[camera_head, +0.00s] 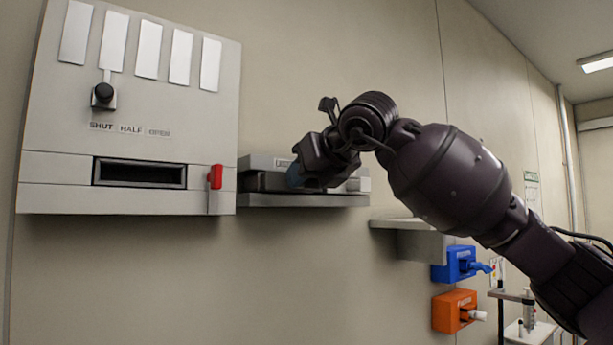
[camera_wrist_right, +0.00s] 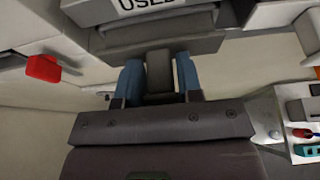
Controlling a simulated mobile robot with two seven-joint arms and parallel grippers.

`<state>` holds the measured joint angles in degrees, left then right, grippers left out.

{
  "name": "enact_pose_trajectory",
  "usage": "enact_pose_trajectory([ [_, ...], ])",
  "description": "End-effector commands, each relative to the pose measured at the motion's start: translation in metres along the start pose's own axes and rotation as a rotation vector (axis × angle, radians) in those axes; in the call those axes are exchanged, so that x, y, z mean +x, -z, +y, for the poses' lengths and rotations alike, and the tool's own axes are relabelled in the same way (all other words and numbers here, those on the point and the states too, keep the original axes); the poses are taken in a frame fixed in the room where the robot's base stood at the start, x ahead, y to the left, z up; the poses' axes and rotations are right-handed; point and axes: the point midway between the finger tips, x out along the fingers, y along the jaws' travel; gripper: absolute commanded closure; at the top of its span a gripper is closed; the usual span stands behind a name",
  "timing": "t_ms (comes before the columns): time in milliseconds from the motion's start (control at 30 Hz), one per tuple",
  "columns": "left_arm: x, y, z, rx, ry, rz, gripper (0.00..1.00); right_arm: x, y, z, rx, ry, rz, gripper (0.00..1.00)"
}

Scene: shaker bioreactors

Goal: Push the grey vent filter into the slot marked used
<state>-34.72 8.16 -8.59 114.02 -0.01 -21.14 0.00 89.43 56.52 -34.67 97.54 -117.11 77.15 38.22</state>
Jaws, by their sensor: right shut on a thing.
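My right gripper (camera_head: 298,177) is at the front of a grey wall unit (camera_head: 262,163), right of the big panel. In the right wrist view its blue fingers are shut on the grey vent filter (camera_wrist_right: 160,72), one on each side. The unit's label, reading "USED" (camera_wrist_right: 150,4), shows at the top of that view. The filter points at the unit's front below the label; I cannot tell how far inside the slot it is. In the head view my gripper hides the filter and part of the slot. My left gripper is not in view.
The large wall panel (camera_head: 55,120) has a black knob (camera_head: 103,95), a dark opening (camera_head: 139,174) and a red handle (camera_head: 215,177), close to the unit's left. A grey shelf (camera_head: 398,224), a blue box (camera_head: 453,264) and an orange box (camera_head: 453,312) are lower right.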

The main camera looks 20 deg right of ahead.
Motion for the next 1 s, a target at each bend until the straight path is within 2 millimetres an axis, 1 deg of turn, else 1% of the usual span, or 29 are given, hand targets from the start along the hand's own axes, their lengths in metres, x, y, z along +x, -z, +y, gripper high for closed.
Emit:
enact_pose_trajectory([
  [500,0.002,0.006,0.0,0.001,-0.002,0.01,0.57,0.006,-0.003,0.0,-0.001,0.0,0.0,0.91],
  [1000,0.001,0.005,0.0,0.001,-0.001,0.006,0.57,0.011,-0.005,0.0,-0.001,0.0,0.0,0.91],
])
